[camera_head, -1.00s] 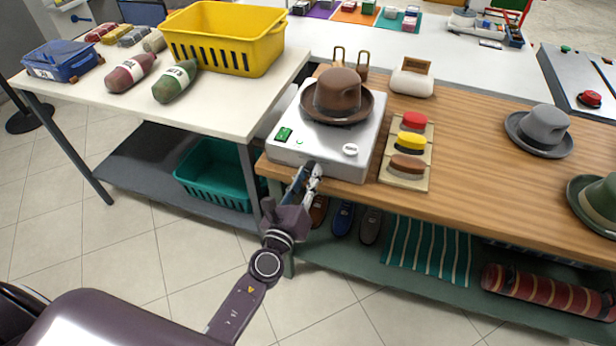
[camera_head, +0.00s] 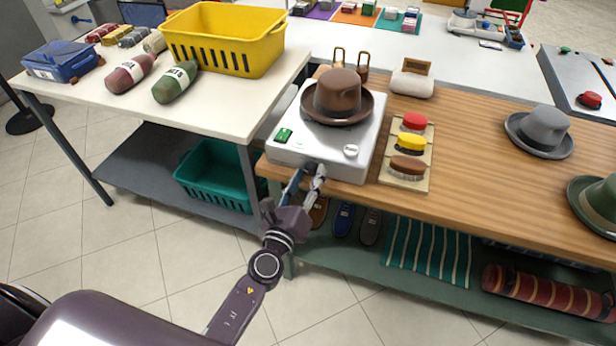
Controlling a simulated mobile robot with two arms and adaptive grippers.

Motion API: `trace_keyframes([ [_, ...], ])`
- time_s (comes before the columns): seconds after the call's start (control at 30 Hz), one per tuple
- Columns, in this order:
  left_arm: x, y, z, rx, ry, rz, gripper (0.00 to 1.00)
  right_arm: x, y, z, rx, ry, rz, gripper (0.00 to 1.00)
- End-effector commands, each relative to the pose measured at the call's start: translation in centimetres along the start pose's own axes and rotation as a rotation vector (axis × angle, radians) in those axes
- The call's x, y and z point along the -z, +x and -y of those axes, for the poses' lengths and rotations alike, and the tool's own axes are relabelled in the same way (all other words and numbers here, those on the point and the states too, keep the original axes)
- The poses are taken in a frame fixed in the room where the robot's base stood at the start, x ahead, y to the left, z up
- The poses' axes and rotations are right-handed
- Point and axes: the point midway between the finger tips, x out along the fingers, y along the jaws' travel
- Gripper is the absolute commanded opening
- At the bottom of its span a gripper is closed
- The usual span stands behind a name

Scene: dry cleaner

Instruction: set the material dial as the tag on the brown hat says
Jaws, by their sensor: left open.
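The brown hat (camera_head: 338,97) sits on top of a silver-white machine (camera_head: 313,142) at the left end of the wooden table. The machine's front slope carries a green switch (camera_head: 284,135) on the left and a round white dial (camera_head: 351,151) on the right. The dial's marks are too small to read. I cannot make out a tag on the hat. My left gripper (camera_head: 309,172) is open and empty, at the machine's front edge, below and left of the dial. Its fingers point up toward the machine. My right gripper is not in view.
Right of the machine lies a board (camera_head: 405,180) with red, yellow and brown brushes. A grey hat (camera_head: 540,131) and a green hat (camera_head: 597,203) stand farther right. A white table (camera_head: 215,107) with a yellow crate (camera_head: 226,40) adjoins on the left. Shoes stand on the shelf below.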

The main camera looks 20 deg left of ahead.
Motion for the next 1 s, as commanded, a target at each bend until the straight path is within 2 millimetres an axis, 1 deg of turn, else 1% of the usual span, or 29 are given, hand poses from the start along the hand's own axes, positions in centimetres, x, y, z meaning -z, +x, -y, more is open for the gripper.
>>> trace_keyframes([
  [0.17, 0.1, -1.5, -0.1, 0.0, 0.002, -0.003, 0.41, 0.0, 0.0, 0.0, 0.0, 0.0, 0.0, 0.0],
  [0.27, 0.1, -3.4, -0.1, 0.0, 0.003, -0.005, 0.41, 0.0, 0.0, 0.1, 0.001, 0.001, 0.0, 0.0],
  [0.5, 0.2, -8.4, -0.1, 0.0, 0.004, -0.005, 0.41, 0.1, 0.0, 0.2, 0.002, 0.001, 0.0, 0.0],
  [0.6, 0.1, -10.0, -0.1, 0.001, 0.001, -0.005, 0.41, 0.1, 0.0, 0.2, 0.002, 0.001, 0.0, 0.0],
  [0.7, 0.1, -11.2, 0.0, 0.001, 0.002, -0.003, 0.41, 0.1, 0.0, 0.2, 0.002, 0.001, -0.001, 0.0],
  [0.8, 0.1, -11.8, -0.1, -0.001, 0.0, -0.002, 0.41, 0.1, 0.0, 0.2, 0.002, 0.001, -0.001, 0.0],
  [1.0, 0.0, -12.0, 0.0, 0.0, -0.001, -0.001, 0.41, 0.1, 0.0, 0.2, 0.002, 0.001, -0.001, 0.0],
])
